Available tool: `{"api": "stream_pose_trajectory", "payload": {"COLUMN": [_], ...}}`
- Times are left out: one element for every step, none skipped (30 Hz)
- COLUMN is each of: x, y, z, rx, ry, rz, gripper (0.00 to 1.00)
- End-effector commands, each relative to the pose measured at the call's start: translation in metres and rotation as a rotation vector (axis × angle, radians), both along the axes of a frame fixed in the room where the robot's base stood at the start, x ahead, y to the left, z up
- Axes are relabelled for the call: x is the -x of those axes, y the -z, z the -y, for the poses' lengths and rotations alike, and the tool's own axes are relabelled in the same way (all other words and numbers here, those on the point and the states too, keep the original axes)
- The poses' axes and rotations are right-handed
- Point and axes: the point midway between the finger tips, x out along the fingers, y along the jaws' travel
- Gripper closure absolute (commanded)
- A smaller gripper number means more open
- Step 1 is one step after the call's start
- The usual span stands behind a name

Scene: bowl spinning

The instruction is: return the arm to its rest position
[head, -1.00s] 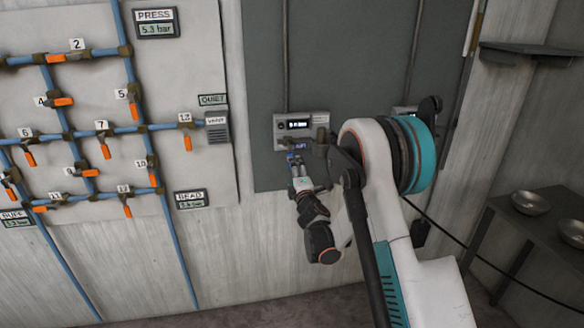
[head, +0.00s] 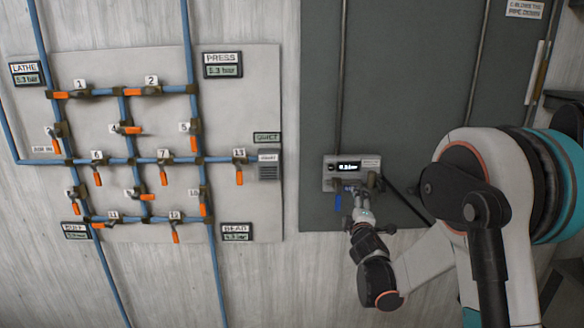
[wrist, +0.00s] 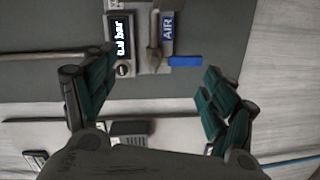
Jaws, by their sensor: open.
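My gripper (wrist: 155,98) is open in the wrist view, with its two dark green-padded fingers spread and nothing between them. In front of the fingers is a small grey wall unit (wrist: 142,40) with a lit display, an AIR label and a blue handle (wrist: 184,61). In the head view my gripper (head: 364,202) is just below and right of this unit (head: 340,168). The blue handle (head: 338,202) hangs down at the unit's lower left. My arm (head: 460,225) reaches in from the right, bent and away from my body. Whether the fingers touch the unit cannot be told.
A pale panel (head: 262,95) with blue pipes and several orange-handled valves (head: 164,178) covers the left wall. A dark grey panel (head: 400,90) with vertical conduits is behind my gripper. Wall space between the two panels is clear.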

Motion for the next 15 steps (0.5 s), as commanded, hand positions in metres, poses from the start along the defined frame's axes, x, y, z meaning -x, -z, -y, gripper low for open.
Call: {"api": "stream_pose_trajectory", "payload": {"x": [0.01, 0.016, 0.024, 0.03, 0.037, 0.046, 0.053, 0.06, 0.071, 0.079, 0.087, 0.098, 0.107, 0.116, 0.127], "y": [-0.013, -0.019, -0.027, -0.033, -0.038, -0.045, -0.049, -0.053, -0.059, -0.062, -0.066, -0.07, -0.073, -0.075, -0.078], "z": [0.004, 0.006, 0.009, 0.011, 0.013, 0.015, 0.017, 0.018, 0.02, 0.021, 0.022, 0.024, 0.024, 0.025, 0.025], "rx": [-0.041, -0.069, -0.107, -0.133, -0.162, -0.197, -0.224, -0.252, -0.288, -0.316, -0.342, -0.378, -0.405, -0.431, -0.467], "ry": [0.02, 0.034, 0.051, 0.064, 0.077, 0.094, 0.106, 0.119, 0.136, 0.149, 0.161, 0.179, 0.191, 0.203, 0.22], "rz": [-0.016, -0.026, -0.04, -0.051, -0.061, -0.075, -0.087, -0.097, -0.112, -0.123, -0.134, -0.15, -0.16, -0.173, -0.189], "gripper": [0.22, 0.22, 0.22, 0.22, 0.22, 0.22, 0.22, 0.22, 0.22, 0.22, 0.22, 0.22, 0.22, 0.22, 0.22]}}
